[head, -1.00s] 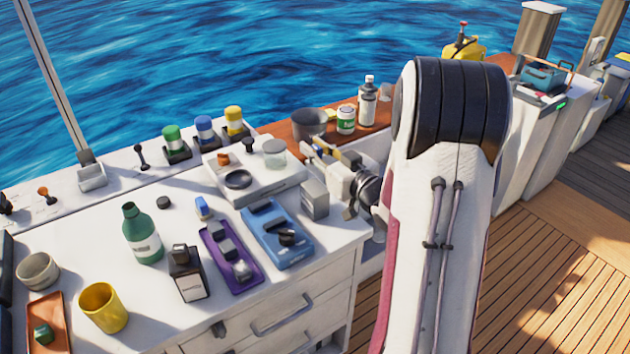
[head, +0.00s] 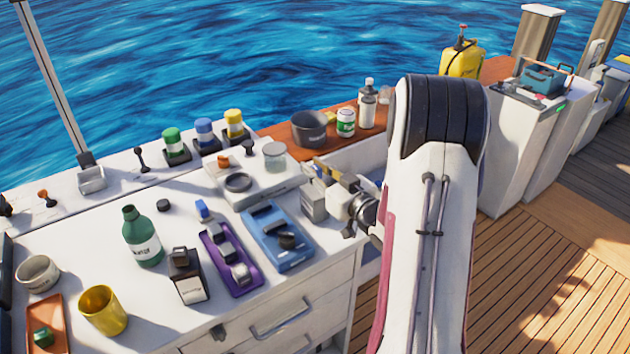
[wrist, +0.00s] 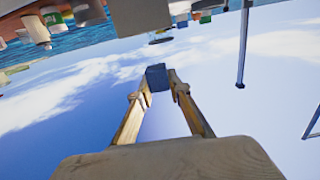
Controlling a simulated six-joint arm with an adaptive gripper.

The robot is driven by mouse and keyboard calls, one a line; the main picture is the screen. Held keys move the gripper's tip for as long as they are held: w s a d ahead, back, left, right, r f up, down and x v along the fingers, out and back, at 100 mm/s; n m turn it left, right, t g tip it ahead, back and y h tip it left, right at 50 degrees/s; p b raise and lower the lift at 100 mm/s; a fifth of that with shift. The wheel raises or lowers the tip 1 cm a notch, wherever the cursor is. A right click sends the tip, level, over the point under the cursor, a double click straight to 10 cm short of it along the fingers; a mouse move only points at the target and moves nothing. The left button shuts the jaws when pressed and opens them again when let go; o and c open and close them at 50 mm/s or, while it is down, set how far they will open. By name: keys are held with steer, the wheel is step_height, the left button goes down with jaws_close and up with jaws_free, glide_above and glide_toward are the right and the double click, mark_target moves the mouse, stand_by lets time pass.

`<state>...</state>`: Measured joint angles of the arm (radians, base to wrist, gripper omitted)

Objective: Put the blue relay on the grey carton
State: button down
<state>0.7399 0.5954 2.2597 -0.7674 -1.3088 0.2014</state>
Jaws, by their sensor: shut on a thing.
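My gripper (head: 325,167) is at the rear right corner of the white worktop, over the back of the grey carton (head: 313,205). In the wrist view my gripper's two fingers (wrist: 156,82) are shut on a small dark blue block, the blue relay (wrist: 156,77). The relay is held at the fingertips with sky behind it. It is hard to make out in the head view. The carton is a small upright box, partly overlapped by my gripper; a pale box, probably the carton, shows at the top of the inverted wrist view (wrist: 140,15).
A blue tray (head: 278,243) and purple tray (head: 213,242) lie left of the carton. A raised white tray (head: 262,190) with a jar (head: 275,157) and dark ring stands behind. A dark pot (head: 310,130), can (head: 346,122) and bottle (head: 368,105) stand beyond.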

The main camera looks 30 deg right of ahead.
mark_target(315, 191)
steer(key=shift+f, duration=1.9)
steer(key=shift+f, duration=0.15)
steer(key=c, duration=1.9)
jaws_free()
steer(key=shift+s, duration=0.15)
steer(key=shift+s+r, duration=0.15)
steer(key=shift+s, duration=1.8)
steer(key=shift+s+r, duration=0.15)
steer(key=shift+s, duration=1.8)
steer(key=shift+s+r, duration=0.15)
steer(key=shift+s, duration=1.8)
steer(key=shift+w, duration=0.1)
